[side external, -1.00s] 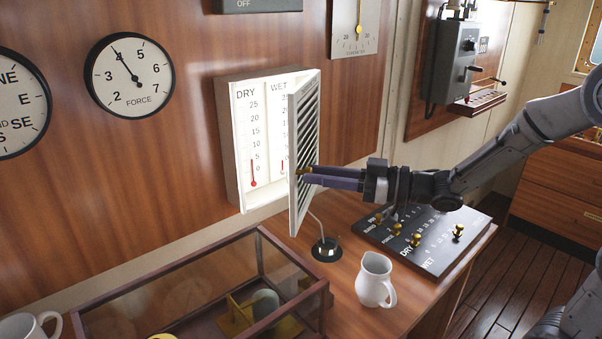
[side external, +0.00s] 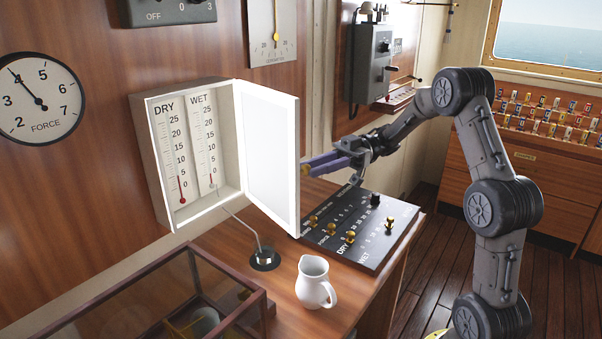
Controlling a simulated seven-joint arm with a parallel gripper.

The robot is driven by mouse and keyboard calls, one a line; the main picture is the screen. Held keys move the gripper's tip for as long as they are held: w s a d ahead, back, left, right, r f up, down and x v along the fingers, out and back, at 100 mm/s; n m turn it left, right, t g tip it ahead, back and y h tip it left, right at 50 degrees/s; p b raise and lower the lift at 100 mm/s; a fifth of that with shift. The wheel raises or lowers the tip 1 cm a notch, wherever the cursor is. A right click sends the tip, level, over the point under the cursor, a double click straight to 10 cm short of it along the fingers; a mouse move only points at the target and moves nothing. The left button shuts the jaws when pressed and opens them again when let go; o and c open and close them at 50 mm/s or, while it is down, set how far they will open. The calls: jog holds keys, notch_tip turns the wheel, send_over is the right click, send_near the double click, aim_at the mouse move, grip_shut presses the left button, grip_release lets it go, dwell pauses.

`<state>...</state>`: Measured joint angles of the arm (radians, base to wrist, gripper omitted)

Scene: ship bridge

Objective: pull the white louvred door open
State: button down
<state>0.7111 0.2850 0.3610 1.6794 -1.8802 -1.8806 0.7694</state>
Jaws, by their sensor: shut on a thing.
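The white louvred door (side external: 268,150) stands wide open from the right side of a white wall box (side external: 150,135). Its plain inner face shows; the louvres on its outer face are hidden. Inside the box are the DRY thermometer (side external: 179,170) and the WET thermometer (side external: 209,160). My gripper (side external: 308,166) is at the door's free edge, on the outer side, with its purple fingers pointing left. It is shut on the door's knob, which is mostly hidden behind the door edge.
A white jug (side external: 313,282) stands on the wooden desk below the door. A black panel with brass knobs (side external: 362,230) lies under my gripper. A thin lamp with a round black base (side external: 264,259) and a glass-topped case (side external: 165,290) are at the front left.

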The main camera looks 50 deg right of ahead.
jog(key=shift+d+r+n+g, duration=0.15)
jog(key=shift+d+n+g, duration=0.45)
jog(key=shift+d+g, duration=0.4)
jog(key=c, duration=0.7)
grip_release()
